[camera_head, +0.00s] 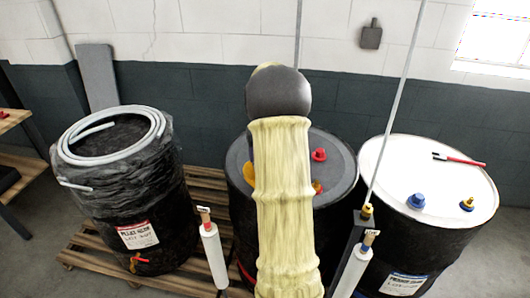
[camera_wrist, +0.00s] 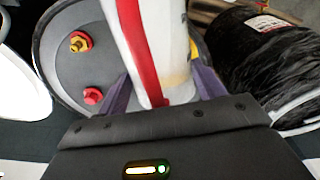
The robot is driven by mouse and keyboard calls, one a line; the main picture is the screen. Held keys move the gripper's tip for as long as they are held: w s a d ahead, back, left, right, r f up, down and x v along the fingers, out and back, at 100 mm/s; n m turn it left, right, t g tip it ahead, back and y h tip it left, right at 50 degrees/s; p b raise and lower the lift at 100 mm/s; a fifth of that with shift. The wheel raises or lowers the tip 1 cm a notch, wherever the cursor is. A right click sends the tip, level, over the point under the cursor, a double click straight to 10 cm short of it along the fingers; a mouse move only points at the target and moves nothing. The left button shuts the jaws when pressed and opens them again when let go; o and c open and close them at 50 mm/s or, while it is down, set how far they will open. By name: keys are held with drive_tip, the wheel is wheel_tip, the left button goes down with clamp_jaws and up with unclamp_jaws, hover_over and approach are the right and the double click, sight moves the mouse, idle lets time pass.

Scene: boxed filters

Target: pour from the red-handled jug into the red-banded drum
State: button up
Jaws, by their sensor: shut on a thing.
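My gripper (camera_wrist: 163,92) is shut on a white object with a red stripe, which I take to be the red-handled jug (camera_wrist: 128,35). It sits between the purple fingers in the wrist view. In the head view my arm hides the gripper and the jug. The middle drum (camera_head: 340,165) has a dark grey top and a bit of red low on its side; I take it as the red-banded drum. Its grey lid (camera_wrist: 62,60) lies beyond the gripper in the wrist view, with a red cap (camera_wrist: 92,96) and a brass fitting (camera_wrist: 81,42). I cannot tell whether liquid flows.
A black-wrapped drum (camera_head: 120,195) with a pale hose (camera_head: 150,145) on top stands left on a wooden pallet (camera_head: 90,250). A white-topped drum (camera_head: 420,165) stands right, with a red-handled tool (camera_head: 460,159) on it. White cylinders (camera_head: 213,255) with tags stand in front.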

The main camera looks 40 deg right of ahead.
drive_tip(key=shift+w+d+r+g+y+p, duration=0.35)
drive_tip(key=shift+w+g+p, duration=0.25)
drive_tip(key=shift+p, duration=2.25)
drive_tip(key=shift+w+d+r+g+y+p, duration=0.3)
drive_tip(key=shift+g+p, duration=0.5)
drive_tip(key=shift+p, duration=2.05)
idle(2.3)
